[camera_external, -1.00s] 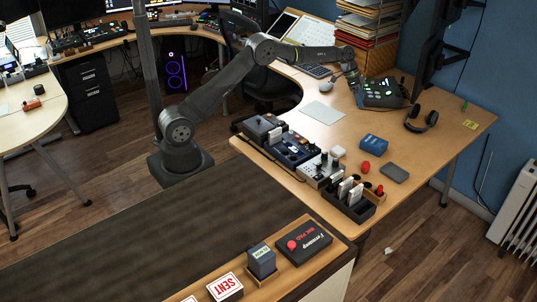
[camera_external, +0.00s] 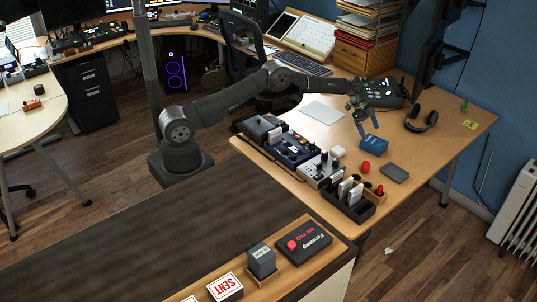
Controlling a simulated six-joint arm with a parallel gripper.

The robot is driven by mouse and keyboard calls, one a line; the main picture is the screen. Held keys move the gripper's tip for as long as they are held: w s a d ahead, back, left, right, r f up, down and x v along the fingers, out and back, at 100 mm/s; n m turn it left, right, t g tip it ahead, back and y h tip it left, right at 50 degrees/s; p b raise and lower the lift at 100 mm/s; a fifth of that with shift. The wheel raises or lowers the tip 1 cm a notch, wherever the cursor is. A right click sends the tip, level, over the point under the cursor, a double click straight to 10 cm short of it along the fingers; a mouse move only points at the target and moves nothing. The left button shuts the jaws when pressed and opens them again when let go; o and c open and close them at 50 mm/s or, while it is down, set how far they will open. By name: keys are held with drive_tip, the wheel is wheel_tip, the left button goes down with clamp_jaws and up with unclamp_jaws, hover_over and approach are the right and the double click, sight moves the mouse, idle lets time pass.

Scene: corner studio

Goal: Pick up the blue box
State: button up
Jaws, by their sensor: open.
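The blue box (camera_external: 374,146) lies on the wooden desk, right of the middle of the view. My gripper (camera_external: 363,124) is open and points down just above the box's far left side. A small gap seems to lie between the fingertips and the box, but I cannot tell for sure whether they touch. Nothing shows between the fingers.
A red egg-shaped thing (camera_external: 365,167) and a dark flat case (camera_external: 395,173) lie in front of the box. Black headphones (camera_external: 421,119) and a control panel (camera_external: 384,92) stand behind. A pale sheet (camera_external: 322,112) lies on bare desk.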

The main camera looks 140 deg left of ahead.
sight(374, 141)
drive_tip(key=shift+x, duration=3.45)
drive_tip(key=shift+w+d, duration=0.1)
drive_tip(key=shift+w, duration=0.05)
drive_tip(key=shift+r, duration=0.15)
drive_tip(key=c, duration=1.3)
